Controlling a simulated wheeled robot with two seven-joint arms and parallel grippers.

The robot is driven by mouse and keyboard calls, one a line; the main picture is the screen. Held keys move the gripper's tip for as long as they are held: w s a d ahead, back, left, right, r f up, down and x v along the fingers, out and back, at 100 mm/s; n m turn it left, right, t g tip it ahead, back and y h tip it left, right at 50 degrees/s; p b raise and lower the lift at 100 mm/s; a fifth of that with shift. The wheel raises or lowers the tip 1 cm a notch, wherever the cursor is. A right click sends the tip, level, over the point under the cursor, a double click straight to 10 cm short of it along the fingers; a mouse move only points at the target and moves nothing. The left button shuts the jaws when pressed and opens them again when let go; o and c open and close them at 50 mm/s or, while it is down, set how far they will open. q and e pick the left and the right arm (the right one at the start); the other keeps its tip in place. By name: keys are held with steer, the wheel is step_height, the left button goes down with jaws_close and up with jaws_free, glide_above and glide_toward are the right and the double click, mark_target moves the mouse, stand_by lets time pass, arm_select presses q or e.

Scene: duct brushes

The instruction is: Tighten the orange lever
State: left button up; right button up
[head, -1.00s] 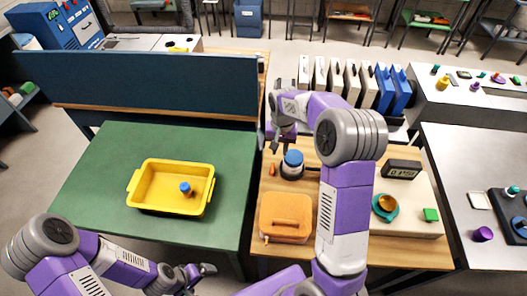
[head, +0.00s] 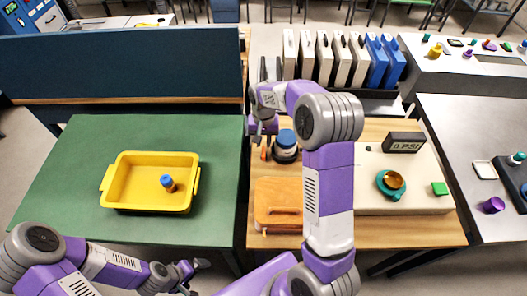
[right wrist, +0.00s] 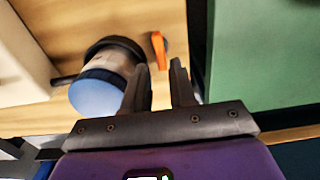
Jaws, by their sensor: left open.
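The small orange lever (head: 264,153) sticks up beside the dark-based holder of a white jar with a blue lid (head: 286,142), on the wooden table. In the right wrist view the lever (right wrist: 158,50) is just beyond my right gripper's fingertips (right wrist: 160,68), roughly in line with the gap between them. The blue-lidded jar (right wrist: 100,82) is to its left there. My right gripper (head: 263,137) is open and empty, just above the lever in the head view. My left gripper (head: 194,271) is open and empty at the bottom, in front of the green table.
A yellow bin (head: 116,188) with a small blue-topped object (head: 168,183) stands on the green table (head: 75,165). An orange case (head: 278,205) lies in front of the jar. A pale box with a gauge display (head: 404,142) is to the right. A dark partition (head: 120,65) stands behind the green table.

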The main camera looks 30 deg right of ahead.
mark_target(264, 151)
step_height(264, 151, down, 6)
steer(key=shift+r+b, duration=0.2)
steer(key=shift+b, duration=0.35)
jaws_close()
